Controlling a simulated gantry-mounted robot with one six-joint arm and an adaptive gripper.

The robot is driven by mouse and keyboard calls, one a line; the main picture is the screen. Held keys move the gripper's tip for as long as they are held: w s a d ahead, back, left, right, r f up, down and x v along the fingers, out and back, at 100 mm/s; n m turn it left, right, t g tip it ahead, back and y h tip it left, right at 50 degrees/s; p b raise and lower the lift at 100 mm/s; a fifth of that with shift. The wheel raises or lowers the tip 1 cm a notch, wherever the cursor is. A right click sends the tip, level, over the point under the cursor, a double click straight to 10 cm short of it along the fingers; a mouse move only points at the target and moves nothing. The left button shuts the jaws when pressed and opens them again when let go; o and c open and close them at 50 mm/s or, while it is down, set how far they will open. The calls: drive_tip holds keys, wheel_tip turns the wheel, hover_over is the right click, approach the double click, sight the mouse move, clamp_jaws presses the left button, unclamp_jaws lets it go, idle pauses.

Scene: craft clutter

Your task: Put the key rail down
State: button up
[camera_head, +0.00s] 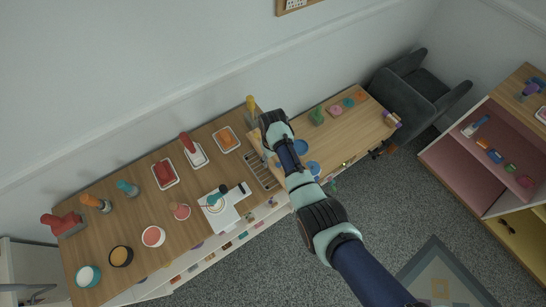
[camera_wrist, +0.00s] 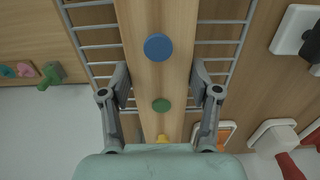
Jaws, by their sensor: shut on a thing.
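The key rail (camera_wrist: 150,18) is a long light-wood board with blue, green and yellow round knobs. It runs from top to bottom through the middle of the wrist view. My gripper (camera_wrist: 160,79) is shut on it, with one finger against each long edge. The rail lies across a grey wire rack (camera_wrist: 92,38), whose bars show on both sides. I cannot tell whether the rail touches the rack. In the head view my arm hides much of the rail, and a yellow knob (camera_head: 250,102) shows beyond my gripper near the wall.
White trays (camera_head: 165,174) and tools crowd the left of the wooden table (camera_head: 95,195). Small coloured pieces, including a green one (camera_head: 317,116), stand to the right of my arm. A dark armchair (camera_head: 425,90) and an open shelf unit (camera_head: 470,155) stand farther right.

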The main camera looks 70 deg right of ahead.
drive_tip(key=shift+f, duration=0.1)
drive_tip(key=o, duration=1.7)
wheel_tip(320, 180, up, 12)
